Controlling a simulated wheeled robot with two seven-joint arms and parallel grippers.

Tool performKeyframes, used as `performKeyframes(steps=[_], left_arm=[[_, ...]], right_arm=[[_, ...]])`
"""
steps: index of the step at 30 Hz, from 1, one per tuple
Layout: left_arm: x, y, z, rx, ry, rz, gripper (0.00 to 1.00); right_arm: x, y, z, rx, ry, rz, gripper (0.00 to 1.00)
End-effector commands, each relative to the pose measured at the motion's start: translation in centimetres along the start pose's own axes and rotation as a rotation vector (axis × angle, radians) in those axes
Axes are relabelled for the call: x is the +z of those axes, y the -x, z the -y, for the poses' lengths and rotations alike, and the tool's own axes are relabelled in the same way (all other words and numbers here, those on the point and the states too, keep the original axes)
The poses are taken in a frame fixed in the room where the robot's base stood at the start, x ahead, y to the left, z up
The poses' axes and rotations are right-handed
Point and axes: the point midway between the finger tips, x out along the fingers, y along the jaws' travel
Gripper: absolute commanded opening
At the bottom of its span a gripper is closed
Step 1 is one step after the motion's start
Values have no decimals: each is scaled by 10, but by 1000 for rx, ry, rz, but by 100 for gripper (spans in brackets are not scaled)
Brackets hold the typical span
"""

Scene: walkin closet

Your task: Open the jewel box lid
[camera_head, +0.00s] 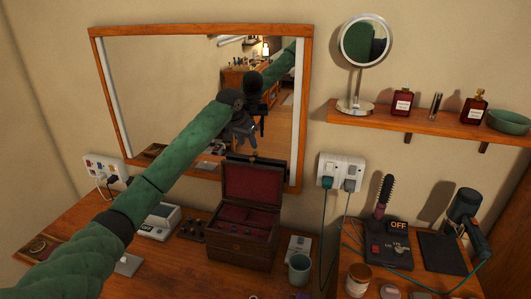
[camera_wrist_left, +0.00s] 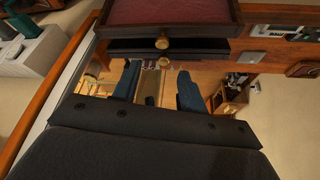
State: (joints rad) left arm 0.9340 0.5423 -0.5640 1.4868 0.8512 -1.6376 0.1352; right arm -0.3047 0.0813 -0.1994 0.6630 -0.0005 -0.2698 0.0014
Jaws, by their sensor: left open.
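The jewel box (camera_head: 238,252) is a dark wooden chest with a red lining, on the dresser below the large mirror. Its lid (camera_head: 252,187) stands raised and tilted back near the mirror, with its red inside facing forward. In the left wrist view, the red lid lining (camera_wrist_left: 170,11) and a small brass knob (camera_wrist_left: 163,42) show at the top. My left gripper (camera_head: 241,136) is above the lid's top edge, in front of the mirror. It is open and empty, and its fingers also show in the left wrist view (camera_wrist_left: 158,88). My right gripper is out of view.
The wood-framed mirror (camera_head: 150,82) reflects my arm. A grey mug (camera_head: 299,269) stands right of the box and a white device (camera_head: 160,222) left of it. A socket with plugs (camera_head: 341,172) is on the wall. A shelf (camera_head: 400,121) holds a round mirror and bottles.

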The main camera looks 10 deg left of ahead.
Motion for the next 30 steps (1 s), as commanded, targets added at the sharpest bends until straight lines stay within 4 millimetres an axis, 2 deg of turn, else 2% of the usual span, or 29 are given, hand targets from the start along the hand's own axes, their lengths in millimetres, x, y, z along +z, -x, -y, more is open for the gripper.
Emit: performKeyframes(steps=[3, 8, 12, 21, 30], left_arm=[[6, 0, 0, 1, 39, 34, 43], [6, -7, 0, 1, 54, 34, 43], [6, -24, 0, 1, 54, 35, 43], [7, -64, 0, 0, 53, 33, 43], [8, -79, 0, 0, 53, 31, 43]], right_arm=[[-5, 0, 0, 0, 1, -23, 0], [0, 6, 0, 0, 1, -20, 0], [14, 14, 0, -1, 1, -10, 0], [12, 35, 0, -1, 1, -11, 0], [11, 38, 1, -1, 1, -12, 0]])
